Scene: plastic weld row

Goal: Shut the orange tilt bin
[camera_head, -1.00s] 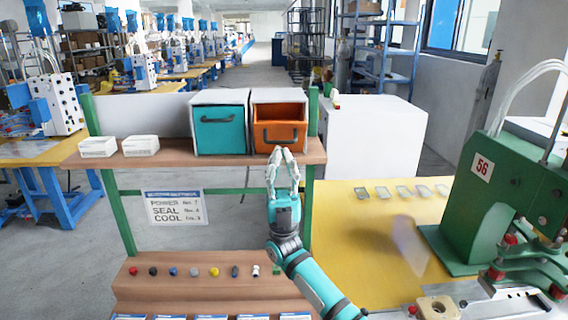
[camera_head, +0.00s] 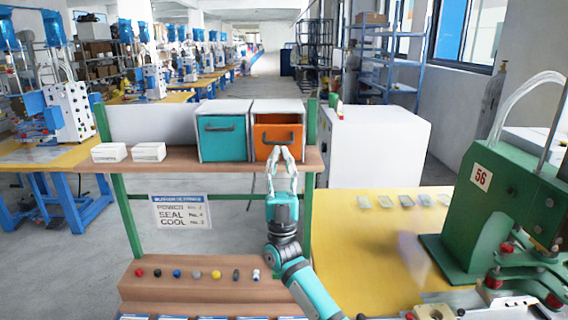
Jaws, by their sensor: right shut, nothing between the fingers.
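The orange tilt bin (camera_head: 291,134) sits in a white housing on the wooden shelf, right of a teal bin (camera_head: 222,139). Its front has a dark handle. My right gripper (camera_head: 282,152) is shut and empty, fingers pointing up at the lower part of the orange front. It hides part of that front, and I cannot tell whether the fingertips touch it. My left gripper is out of view.
Two small white boxes (camera_head: 149,151) stand on the shelf at left. A green post (camera_head: 310,133) rises close to the bin's right side. A green machine (camera_head: 490,200) and a yellow table (camera_head: 365,255) lie to the right. Coloured knobs line the lower step (camera_head: 200,288).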

